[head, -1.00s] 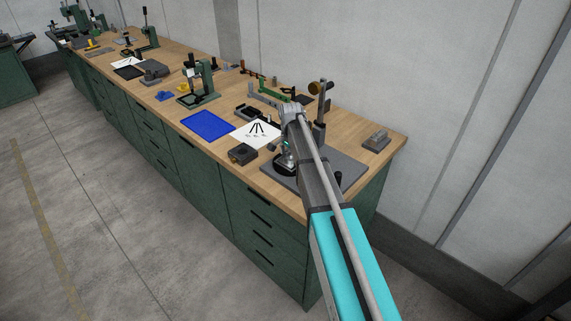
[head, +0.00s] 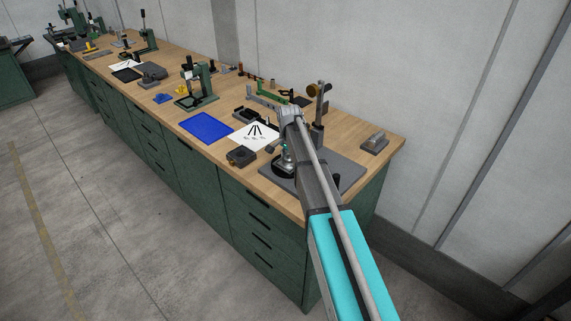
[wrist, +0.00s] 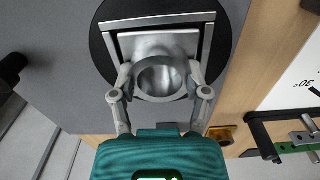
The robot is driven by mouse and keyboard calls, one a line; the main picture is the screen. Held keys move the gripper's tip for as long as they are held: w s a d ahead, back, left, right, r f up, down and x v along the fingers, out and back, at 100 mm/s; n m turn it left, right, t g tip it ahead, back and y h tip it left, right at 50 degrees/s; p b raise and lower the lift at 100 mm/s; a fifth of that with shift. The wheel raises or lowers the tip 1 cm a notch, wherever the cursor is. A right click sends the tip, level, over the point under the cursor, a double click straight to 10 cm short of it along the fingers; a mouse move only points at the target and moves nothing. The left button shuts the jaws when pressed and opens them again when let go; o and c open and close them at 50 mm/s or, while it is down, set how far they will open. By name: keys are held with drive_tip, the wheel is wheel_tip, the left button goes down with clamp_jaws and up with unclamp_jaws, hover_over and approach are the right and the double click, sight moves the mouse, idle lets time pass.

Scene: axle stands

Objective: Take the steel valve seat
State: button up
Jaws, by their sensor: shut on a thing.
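The steel valve seat (wrist: 160,79) is a shiny metal ring with an open bore, in the middle of the wrist view. My gripper (wrist: 160,88) has one finger on each side of it and is shut on it. Behind the ring is a square steel block or frame (wrist: 206,44) on a round black base (wrist: 102,55). I cannot tell whether the ring touches the block. In the head view my gripper (head: 284,160) is low over the grey plate, and my arm hides most of that spot.
The grey plate (head: 345,168) lies at the near end of the wooden bench, with an upright post (head: 319,108) on it. A white sheet with black marks (head: 244,138), a dark block (head: 241,156) and a blue mat (head: 206,127) lie to the left. A small grey block (head: 375,142) is at right.

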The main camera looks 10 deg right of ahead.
clamp_jaws()
drive_tip(key=shift+r+p, duration=3.3)
